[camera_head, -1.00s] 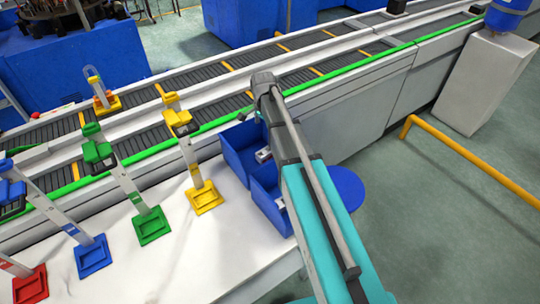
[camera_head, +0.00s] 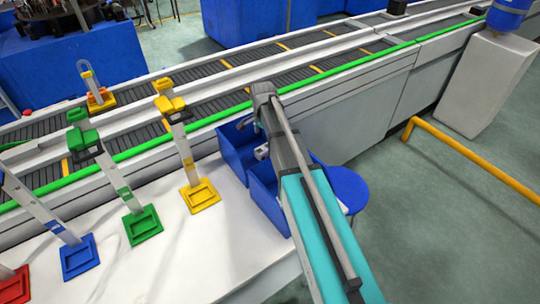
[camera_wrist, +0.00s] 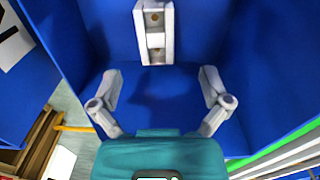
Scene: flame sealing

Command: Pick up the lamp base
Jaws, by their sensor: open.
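A pale grey part with two brown round spots (camera_wrist: 153,30) lies in a blue bin (camera_wrist: 75,35), at the top centre of the wrist view. I take it for the lamp base, but cannot be sure. My gripper (camera_wrist: 160,76) is open over the same bin, its two grey fingers spread wide. The part lies beyond the fingertips, and nothing is between them. In the head view a small pale part (camera_head: 262,151) shows in the blue bins (camera_head: 236,160), beside my arm. My arm hides much of the bins there.
Several coloured stands, among them yellow (camera_head: 200,196), green (camera_head: 143,225) and blue (camera_head: 80,256), stand on the white table (camera_head: 190,255) left of the bins. A conveyor (camera_head: 205,104) runs behind. Bin walls rise close around my fingers.

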